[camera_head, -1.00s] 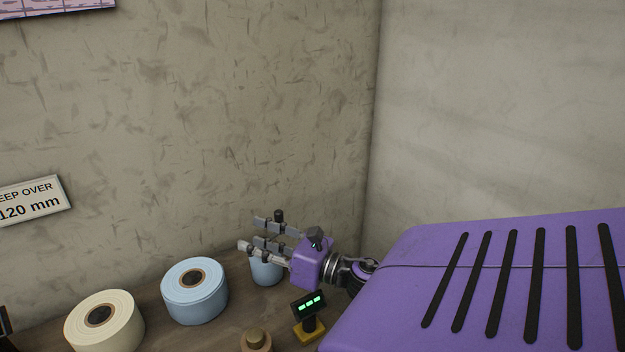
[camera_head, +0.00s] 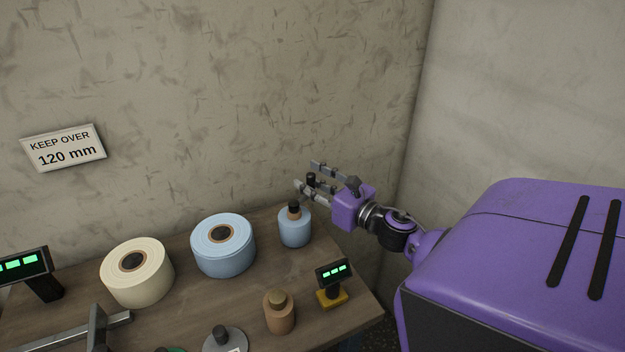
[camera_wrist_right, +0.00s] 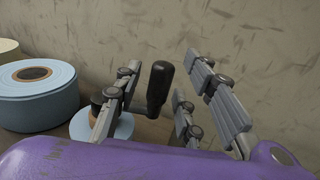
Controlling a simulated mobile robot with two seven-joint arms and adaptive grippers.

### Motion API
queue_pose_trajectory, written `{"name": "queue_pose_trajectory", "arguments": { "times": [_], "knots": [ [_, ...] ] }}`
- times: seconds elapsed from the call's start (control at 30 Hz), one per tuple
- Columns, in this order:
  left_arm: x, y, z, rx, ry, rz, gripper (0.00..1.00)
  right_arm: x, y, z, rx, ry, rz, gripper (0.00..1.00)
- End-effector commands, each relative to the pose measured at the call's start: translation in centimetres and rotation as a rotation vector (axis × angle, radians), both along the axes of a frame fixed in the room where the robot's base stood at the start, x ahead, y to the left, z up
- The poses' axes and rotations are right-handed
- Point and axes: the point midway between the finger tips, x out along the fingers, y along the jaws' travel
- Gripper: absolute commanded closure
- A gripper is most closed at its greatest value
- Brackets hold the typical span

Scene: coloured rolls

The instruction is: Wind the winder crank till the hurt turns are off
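My right gripper (camera_head: 313,176) is open above and right of a small light-blue roll (camera_head: 294,231) at the table's back right. A black upright handle (camera_head: 311,179), probably the crank grip, stands between its fingers. In the right wrist view the handle (camera_wrist_right: 160,86) is between the spread fingers (camera_wrist_right: 168,98), nearer the left ones, with a visible gap on the right. A black knob sits on the roll's brown core (camera_head: 294,210). The handle's link to the roll is mostly hidden by fingers. No hurt turns can be made out. My left gripper is out of view.
A larger blue roll (camera_head: 224,253) and a cream roll (camera_head: 138,280) stand to the left. Another display (camera_head: 25,265) and a metal bar (camera_head: 62,338) are at left.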

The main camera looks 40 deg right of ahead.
Motion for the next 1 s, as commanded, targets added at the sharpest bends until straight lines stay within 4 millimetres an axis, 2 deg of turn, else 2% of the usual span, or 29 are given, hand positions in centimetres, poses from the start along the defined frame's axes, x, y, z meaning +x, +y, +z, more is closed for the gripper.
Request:
{"name": "queue_pose_trajectory", "arguments": {
  "times": [0.3,0.6,1.0],
  "knots": [
    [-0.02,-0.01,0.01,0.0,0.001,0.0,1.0,0.43,0.04,-0.1,0.0,0.001,0.0,0.63],
    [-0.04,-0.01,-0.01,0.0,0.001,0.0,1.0,0.41,0.05,-0.09,0.001,0.001,0.0,1.0],
    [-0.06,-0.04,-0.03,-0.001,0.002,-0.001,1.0,0.56,0.12,-0.08,0.001,0.001,0.0,1.0]
  ]
}}
